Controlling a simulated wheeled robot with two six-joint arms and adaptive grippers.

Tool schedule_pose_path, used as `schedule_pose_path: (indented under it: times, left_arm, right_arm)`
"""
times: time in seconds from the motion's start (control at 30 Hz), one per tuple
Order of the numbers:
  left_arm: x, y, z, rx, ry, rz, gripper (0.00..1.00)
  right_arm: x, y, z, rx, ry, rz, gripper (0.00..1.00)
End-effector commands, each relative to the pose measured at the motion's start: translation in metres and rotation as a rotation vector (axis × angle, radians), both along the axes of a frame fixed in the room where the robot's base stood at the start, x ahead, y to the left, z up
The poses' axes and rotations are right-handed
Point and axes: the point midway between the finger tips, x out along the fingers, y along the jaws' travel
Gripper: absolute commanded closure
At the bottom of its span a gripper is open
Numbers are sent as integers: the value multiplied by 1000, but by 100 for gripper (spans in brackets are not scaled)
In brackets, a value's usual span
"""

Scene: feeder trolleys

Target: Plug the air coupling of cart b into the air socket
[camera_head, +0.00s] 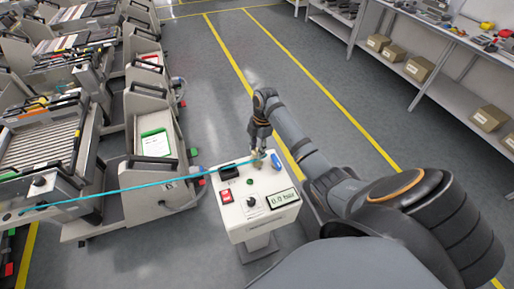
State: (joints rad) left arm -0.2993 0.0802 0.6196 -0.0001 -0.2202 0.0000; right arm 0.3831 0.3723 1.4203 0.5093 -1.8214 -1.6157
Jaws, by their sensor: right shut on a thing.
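My right gripper (257,155) points down over the back of a white pedestal box (238,207). It is shut on the air coupling, which is mostly hidden between the fingers. A teal hose (130,189) runs from the coupling across to the near-left cart (95,205). No letter on that cart is readable. The air socket is hard to make out under the fingers, and I cannot tell whether the coupling touches it or sits in it. The pressure display (282,199) on the box reads 0.0 bar. My left gripper is out of view.
The box top also carries a red switch (226,196), a black block (228,172) and a blue part (276,161). More feeder carts stand at left. A shelf bench with cardboard boxes (419,68) stands at right. The floor between is clear, with yellow lines.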

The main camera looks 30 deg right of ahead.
Motion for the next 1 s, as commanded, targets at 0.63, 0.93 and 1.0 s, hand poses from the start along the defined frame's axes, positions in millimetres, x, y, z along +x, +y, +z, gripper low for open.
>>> schedule_pose_path:
  times: [0.63, 0.93, 1.0]
  left_arm:
    - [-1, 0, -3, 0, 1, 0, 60]
    - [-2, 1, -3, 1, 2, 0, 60]
    - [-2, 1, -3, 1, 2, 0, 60]
  right_arm:
    - [0, 0, -6, 0, -1, 0, 41]
    - [0, 0, -5, 0, 0, 0, 41]
    - [0, -2, 2, -1, -1, 1, 41]
